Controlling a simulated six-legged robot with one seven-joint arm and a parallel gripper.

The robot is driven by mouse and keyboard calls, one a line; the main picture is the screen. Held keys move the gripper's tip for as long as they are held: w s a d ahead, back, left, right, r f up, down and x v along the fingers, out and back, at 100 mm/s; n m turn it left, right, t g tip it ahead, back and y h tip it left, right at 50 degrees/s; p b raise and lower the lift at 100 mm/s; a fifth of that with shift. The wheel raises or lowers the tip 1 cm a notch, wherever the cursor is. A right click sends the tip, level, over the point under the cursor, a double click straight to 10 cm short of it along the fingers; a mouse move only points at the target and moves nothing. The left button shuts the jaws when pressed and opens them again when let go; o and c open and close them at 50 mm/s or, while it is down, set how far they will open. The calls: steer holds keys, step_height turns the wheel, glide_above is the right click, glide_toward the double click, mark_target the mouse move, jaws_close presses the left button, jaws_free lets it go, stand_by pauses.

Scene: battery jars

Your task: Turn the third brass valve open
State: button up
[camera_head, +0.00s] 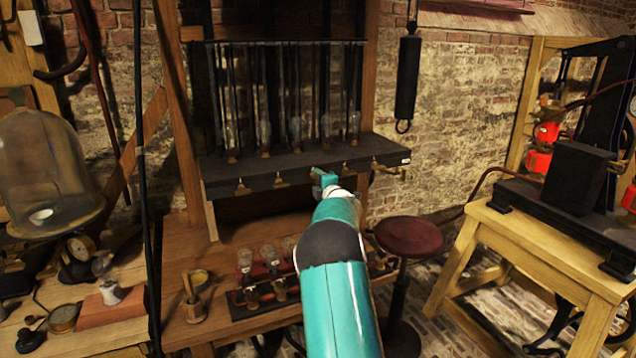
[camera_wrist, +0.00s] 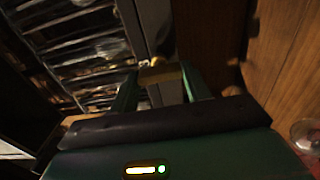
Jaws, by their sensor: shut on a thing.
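A dark shelf (camera_head: 215,172) carries a row of glass jars (camera_head: 295,132), with small brass valves along its front edge. The first valve (camera_head: 242,187) and second valve (camera_head: 281,181) show at the left, and another valve (camera_head: 345,170) shows just right of my gripper. My gripper (camera_head: 322,178) is at the shelf's front edge, where the third valve sits in the row; it hides that valve in the head view. In the wrist view, my gripper (camera_wrist: 161,82) is shut on a brass valve handle (camera_wrist: 160,73), which lies across between its fingers. How far the valve is turned is unclear.
Below the shelf, a wooden bench (camera_head: 180,262) holds several small glass bulbs (camera_head: 268,255) on a dark stand. A red-topped stool (camera_head: 408,236) is right of my arm. A glass dome (camera_head: 40,170) stands at left, a wooden table (camera_head: 525,235) with dark apparatus at right.

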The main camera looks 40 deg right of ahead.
steer(key=shift+c, duration=0.2)
steer(key=o, duration=1)
steer(key=shift+d, duration=0.1)
steer(key=v, duration=1.3)
steer(key=shift+s+a, duration=0.2)
steer(key=shift+s, duration=0.15)
